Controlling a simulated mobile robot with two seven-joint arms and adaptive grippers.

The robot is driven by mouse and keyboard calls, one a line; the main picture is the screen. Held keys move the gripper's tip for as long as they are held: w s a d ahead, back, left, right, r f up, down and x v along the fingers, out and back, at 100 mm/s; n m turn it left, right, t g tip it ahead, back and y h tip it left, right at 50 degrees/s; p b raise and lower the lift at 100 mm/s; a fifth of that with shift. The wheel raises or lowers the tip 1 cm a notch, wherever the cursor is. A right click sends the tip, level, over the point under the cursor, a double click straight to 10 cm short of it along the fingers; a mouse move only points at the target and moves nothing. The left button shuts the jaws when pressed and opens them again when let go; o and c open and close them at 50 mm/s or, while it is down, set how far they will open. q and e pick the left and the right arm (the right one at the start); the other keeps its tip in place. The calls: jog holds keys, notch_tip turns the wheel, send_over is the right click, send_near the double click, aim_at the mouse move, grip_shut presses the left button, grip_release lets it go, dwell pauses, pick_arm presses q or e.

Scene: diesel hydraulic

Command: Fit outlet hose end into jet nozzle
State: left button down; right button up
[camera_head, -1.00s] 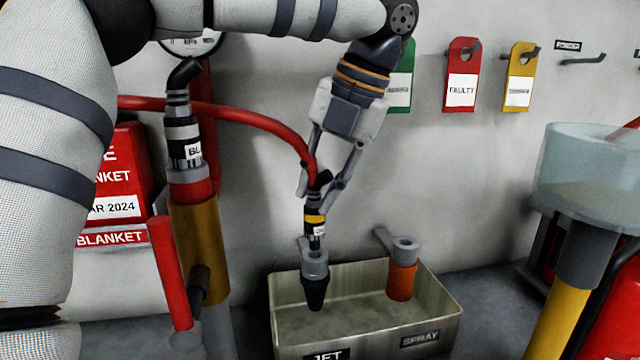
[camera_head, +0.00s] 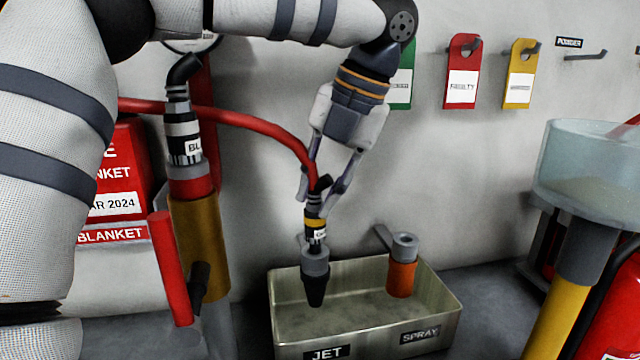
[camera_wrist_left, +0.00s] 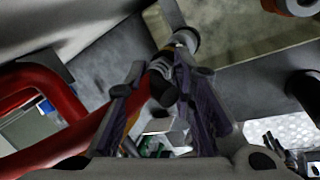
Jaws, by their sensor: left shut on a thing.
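The red outlet hose (camera_head: 250,122) arcs from the left to a black hose end (camera_head: 315,226) with a yellow band and white label. My left gripper (camera_head: 319,192) is shut on the hose end, pointing down. The hose end also shows between the fingers in the left wrist view (camera_wrist_left: 162,82). The jet nozzle (camera_head: 315,284), a black cone with a grey collar, is directly below, upright in the JET side of the tray. The hose end's lower tip meets the collar top; I cannot tell how deep it sits. My right gripper is not in view.
The metal tray (camera_head: 455,312) carries JET and SPRAY labels. An orange spray nozzle (camera_head: 401,278) stands in its right side. A yellow-brown post (camera_head: 200,250) and red pipe (camera_head: 172,270) stand left. A clear bowl (camera_head: 585,180) on a yellow post stands right.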

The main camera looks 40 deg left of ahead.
pick_arm(q)
jog(key=shift+f, duration=0.95)
jog(key=c, duration=1.3)
grip_release()
jog(key=v, duration=0.8)
